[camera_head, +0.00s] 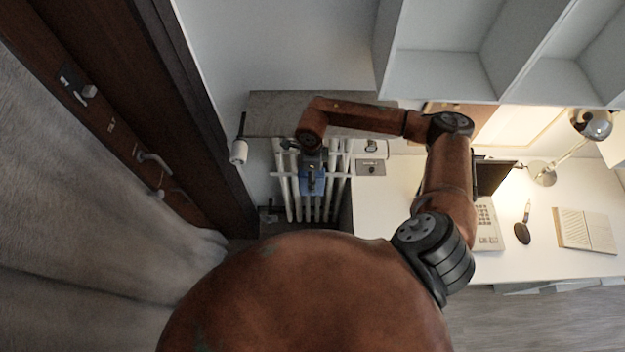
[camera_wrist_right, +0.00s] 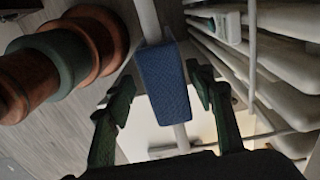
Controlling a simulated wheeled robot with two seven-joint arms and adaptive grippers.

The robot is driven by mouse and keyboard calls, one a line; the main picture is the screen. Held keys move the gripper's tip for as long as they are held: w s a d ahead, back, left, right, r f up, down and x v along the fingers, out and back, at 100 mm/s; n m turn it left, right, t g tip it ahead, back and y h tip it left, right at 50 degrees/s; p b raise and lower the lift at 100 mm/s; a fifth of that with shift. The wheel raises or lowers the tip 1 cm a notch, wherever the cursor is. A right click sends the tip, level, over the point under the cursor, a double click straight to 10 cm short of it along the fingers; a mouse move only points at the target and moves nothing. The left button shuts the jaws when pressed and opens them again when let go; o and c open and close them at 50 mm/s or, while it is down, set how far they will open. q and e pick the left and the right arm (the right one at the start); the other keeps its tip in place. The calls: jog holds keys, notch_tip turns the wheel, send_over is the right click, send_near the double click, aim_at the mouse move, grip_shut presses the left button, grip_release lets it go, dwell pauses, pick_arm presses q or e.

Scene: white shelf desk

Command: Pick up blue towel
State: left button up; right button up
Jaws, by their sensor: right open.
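The blue towel (camera_head: 319,184) hangs over a rail at the white radiator, left of the desk in the head view. In the right wrist view the towel (camera_wrist_right: 166,85) hangs down from a pale bar as a narrow blue strip. My right gripper (camera_wrist_right: 163,97) is open, with one dark green finger on each side of the towel and a visible gap on both sides. In the head view my right gripper (camera_head: 311,166) is small and partly hides the towel. My left gripper is not in view.
The white radiator (camera_head: 296,195) stands below a grey ledge (camera_head: 275,112), with its pale columns close to my gripper. A paper roll (camera_head: 239,152) is on its left. The white desk (camera_head: 385,210) with laptop, lamp (camera_head: 591,124) and open notebook (camera_head: 584,230) is on the right.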

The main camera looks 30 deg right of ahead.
notch_tip(320, 180, down, 7)
jog(key=p, duration=0.2)
jog(key=shift+w+p, duration=0.3)
jog(key=shift+p, duration=0.1)
jog(key=shift+d, duration=0.1)
grip_shut()
jog(key=shift+r, duration=0.1)
